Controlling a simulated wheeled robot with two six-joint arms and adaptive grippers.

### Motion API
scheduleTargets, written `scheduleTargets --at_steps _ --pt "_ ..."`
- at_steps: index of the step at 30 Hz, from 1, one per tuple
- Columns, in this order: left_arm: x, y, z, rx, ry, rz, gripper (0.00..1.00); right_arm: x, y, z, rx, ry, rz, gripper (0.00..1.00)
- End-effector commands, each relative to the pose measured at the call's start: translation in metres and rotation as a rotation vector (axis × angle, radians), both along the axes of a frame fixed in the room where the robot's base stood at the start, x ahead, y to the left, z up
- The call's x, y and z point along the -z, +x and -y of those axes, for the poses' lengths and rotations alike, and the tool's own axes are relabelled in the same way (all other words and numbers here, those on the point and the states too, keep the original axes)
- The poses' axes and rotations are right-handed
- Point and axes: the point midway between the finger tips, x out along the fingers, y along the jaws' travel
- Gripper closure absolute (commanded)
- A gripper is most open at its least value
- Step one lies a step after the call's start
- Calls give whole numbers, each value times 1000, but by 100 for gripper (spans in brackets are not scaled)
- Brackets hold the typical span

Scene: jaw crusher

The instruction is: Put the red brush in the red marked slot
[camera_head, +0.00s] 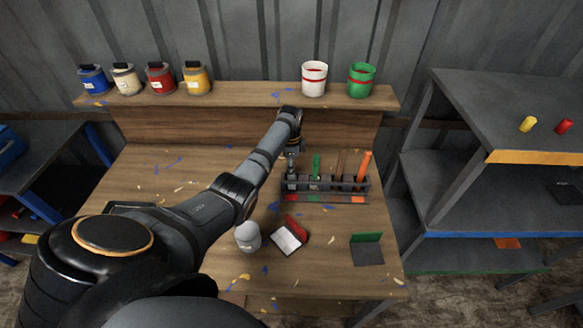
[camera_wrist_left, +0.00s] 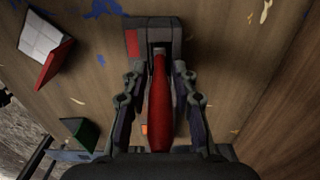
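The brush rack (camera_head: 345,186) is a dark grey holder on the workbench, with coloured marks along its front. The red mark (camera_head: 290,198) is at its left end and also shows in the left wrist view (camera_wrist_left: 133,42). The red brush (camera_wrist_left: 160,105) stands at that end of the rack, its handle toward the wrist camera and its lower end in the slot beside the red mark. My left gripper (camera_head: 292,165) is over this end. Its fingers (camera_wrist_left: 160,75) are on both sides of the handle, with gaps visible. In the head view the gripper hides the brush. My right gripper is out of view.
A green brush (camera_head: 316,165) and an orange brush (camera_head: 364,165) stand in the rack. A grey-white container (camera_head: 248,236), a red-and-white folded card (camera_head: 289,238) and a green-and-grey one (camera_head: 367,250) lie in front. Paint cans (camera_head: 314,79) line the back shelf.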

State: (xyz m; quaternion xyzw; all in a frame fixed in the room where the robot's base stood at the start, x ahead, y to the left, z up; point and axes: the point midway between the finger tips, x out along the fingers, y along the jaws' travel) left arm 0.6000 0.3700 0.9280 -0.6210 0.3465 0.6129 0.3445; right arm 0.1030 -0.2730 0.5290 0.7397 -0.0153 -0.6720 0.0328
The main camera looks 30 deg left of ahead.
Motion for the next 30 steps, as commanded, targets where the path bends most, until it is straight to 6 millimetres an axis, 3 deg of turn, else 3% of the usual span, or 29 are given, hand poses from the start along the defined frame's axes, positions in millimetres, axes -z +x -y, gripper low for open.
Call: scheduleTargets --at_steps 13,24,30 --pt "-9 1 0 0 1 3 60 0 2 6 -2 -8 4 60" --pt "-92 0 -1 0 1 5 60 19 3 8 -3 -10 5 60" --pt "-119 0 -1 0 0 1 60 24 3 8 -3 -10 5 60"
